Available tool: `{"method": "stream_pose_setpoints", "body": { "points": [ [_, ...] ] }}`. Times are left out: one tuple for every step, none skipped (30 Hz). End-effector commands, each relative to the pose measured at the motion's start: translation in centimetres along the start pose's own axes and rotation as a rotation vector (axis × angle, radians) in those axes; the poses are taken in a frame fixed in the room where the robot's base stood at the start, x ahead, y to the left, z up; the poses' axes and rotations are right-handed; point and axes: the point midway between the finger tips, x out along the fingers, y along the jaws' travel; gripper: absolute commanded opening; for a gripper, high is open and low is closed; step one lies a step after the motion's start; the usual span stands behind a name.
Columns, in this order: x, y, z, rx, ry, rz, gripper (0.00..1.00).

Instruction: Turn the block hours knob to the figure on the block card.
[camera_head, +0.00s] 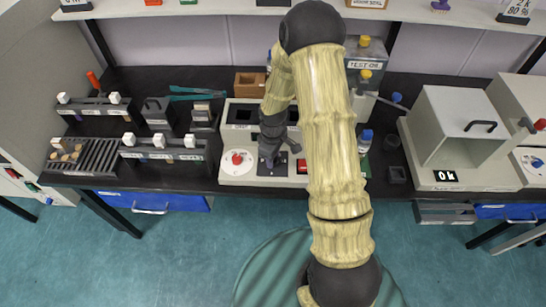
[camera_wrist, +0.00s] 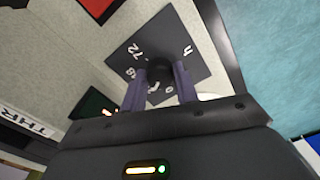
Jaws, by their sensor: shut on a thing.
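The block hours knob (camera_wrist: 159,71) is a dark round knob on a dark square dial plate (camera_wrist: 190,62) with white figures around it. Of the figures, 72 and 4 read clearly; others are partly covered by the fingers. My gripper (camera_wrist: 160,86) is shut on the knob, a finger on each side. The knob's pointer is hidden, so its setting cannot be read. In the head view, my gripper (camera_head: 270,150) reaches down onto the dial plate (camera_head: 272,173) on the pale bench unit. I cannot tell which card is the block card.
A white dial with a red knob (camera_head: 237,160) sits just left of the dial plate, and a red square (camera_head: 301,166) just right. Racks (camera_head: 163,150) stand at the left. A cabinet (camera_head: 459,125) with an "Ok" display stands at the right. A shelf (camera_head: 225,9) runs behind.

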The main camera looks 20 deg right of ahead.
Motion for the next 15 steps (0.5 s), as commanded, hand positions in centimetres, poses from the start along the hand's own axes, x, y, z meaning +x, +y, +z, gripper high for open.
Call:
{"method": "stream_pose_setpoints", "body": {
  "points": [
    [-0.04, 0.05, -0.09, 0.018, 0.002, 0.002, 0.07],
    [-0.04, 0.06, -0.09, 0.028, 0.002, 0.002, 0.07],
    [-0.05, 0.06, -0.08, 0.04, 0.002, 0.002, 0.07],
    [-0.06, 0.07, -0.08, 0.047, 0.002, 0.002, 0.07],
    [-0.06, 0.07, -0.08, 0.053, 0.002, 0.002, 0.07],
    [-0.07, 0.07, -0.07, 0.059, 0.002, 0.002, 0.07],
    [-0.07, 0.07, -0.08, 0.063, 0.002, 0.002, 0.07],
    [-0.08, 0.07, -0.08, 0.066, 0.003, 0.002, 0.07],
    [-0.08, 0.07, -0.08, 0.068, 0.003, 0.002, 0.07],
    [-0.08, 0.08, -0.08, 0.069, 0.003, 0.002, 0.07],
    [-0.09, 0.08, -0.08, 0.07, 0.003, 0.002, 0.07],
    [-0.09, 0.08, -0.08, 0.07, 0.003, 0.002, 0.07],
    [-0.09, 0.08, -0.08, 0.07, 0.003, 0.002, 0.07],
    [-0.09, 0.08, -0.08, 0.07, 0.003, 0.002, 0.07],
    [-0.09, 0.08, -0.08, 0.069, 0.003, 0.002, 0.07]
  ]
}}
